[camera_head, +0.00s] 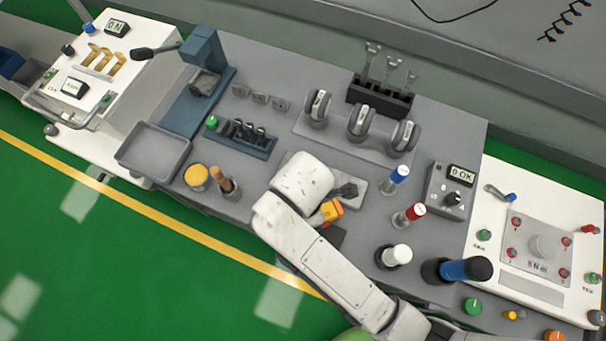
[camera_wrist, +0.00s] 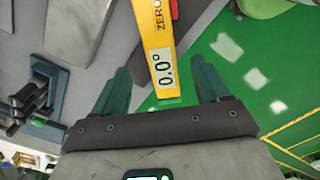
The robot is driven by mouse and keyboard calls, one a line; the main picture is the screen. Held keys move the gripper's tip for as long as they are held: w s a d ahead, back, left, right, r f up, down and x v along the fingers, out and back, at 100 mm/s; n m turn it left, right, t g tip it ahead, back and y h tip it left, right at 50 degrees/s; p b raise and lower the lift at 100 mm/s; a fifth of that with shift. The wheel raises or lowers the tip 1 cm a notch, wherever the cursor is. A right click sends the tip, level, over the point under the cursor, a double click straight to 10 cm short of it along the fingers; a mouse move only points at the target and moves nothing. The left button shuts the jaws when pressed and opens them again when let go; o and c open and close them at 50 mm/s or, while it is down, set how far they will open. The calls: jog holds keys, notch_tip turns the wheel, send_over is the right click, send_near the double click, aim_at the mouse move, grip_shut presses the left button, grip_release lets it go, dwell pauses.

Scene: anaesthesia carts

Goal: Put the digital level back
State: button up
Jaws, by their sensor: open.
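The digital level is a yellow bar with a "0.0°" display and the word "ZERO". In the wrist view the digital level (camera_wrist: 157,40) extends from the top edge down between the fingers of my gripper (camera_wrist: 160,68). The fingers are open, with a gap on each side of the bar. In the head view only a short yellow part of the level (camera_head: 331,211) shows beside the end of my white arm. My arm hides the rest of it and the gripper there. I cannot tell whether the level touches its support.
A grey tray (camera_head: 153,165), a yellow-topped jar (camera_head: 196,176) and a rack (camera_head: 240,140) stand to the left. Blue-, red- and white-capped posts (camera_head: 397,179) and an "OK" meter box (camera_head: 452,190) stand to the right. The cart's front edge drops to green floor (camera_head: 150,240).

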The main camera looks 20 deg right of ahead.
notch_tip(320, 180, up, 4)
jog(key=shift+r+p, duration=0.2)
jog(key=shift+p, duration=0.65)
